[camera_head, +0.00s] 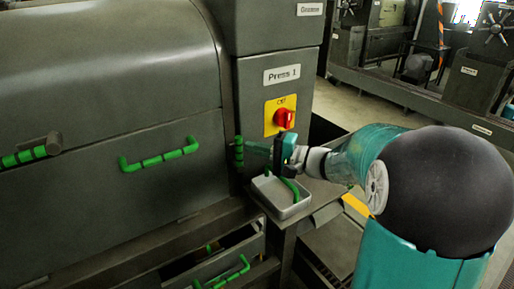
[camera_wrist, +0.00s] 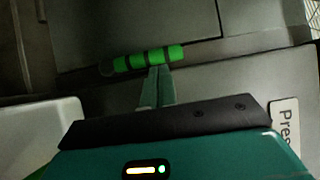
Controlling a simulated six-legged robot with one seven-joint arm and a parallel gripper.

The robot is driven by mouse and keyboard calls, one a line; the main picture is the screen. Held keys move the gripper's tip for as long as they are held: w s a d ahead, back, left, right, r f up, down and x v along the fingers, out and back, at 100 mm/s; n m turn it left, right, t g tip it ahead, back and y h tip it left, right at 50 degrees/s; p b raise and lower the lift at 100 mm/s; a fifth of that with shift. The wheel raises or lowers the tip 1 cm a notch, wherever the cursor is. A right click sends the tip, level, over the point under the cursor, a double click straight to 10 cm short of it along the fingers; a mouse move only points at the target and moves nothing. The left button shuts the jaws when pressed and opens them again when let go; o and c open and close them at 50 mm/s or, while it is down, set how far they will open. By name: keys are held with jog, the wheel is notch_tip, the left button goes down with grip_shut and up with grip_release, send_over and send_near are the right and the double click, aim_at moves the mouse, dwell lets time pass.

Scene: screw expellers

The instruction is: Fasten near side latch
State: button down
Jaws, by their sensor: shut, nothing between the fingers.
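A green-banded latch handle (camera_head: 238,153) stands upright at the seam between the machine's big cover and the Press 1 cabinet. In the wrist view the same banded handle (camera_wrist: 148,59) lies across the top of my fingers. My gripper (camera_head: 250,148) points left at this handle, its fingers together and empty. In the wrist view my gripper's fingertips (camera_wrist: 160,70) meet the handle's lower edge; I cannot tell whether they touch it. A second green-banded latch handle (camera_head: 30,155) sticks out at the far left of the cover (camera_head: 110,95).
A green bar handle (camera_head: 158,156) is on the cover's front. A grey tray (camera_head: 282,205) with a green handle in it sits below my gripper. A red switch (camera_head: 285,118) is on the Press 1 cabinet (camera_head: 250,85). An open drawer (camera_head: 215,262) lies below.

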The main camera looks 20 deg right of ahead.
jog(key=shift+s+a+r+n, duration=0.1)
jog(key=shift+a+r+n, duration=0.05)
jog(key=shift+a+n, duration=0.3)
jog(key=shift+s+a+r+n+g+h, duration=0.15)
jog(key=shift+a+n+g+h, duration=0.05)
jog(key=shift+a+n+h, duration=0.3)
jog(key=shift+s+a+r+n+g+h, duration=0.2)
jog(key=shift+a+n+h, duration=0.15)
jog(key=shift+n+h, duration=0.2)
jog(key=s+a+f+n+h, duration=0.2)
jog(key=a+f+n+h, duration=0.2)
jog(key=a+n+h, duration=0.3)
jog(key=shift+s+a+f+n+h, duration=0.2)
jog(key=shift+f+n+h, duration=0.1)
jog(key=shift+h, duration=0.25)
jog(key=shift+f, duration=0.1)
dwell(0.3)
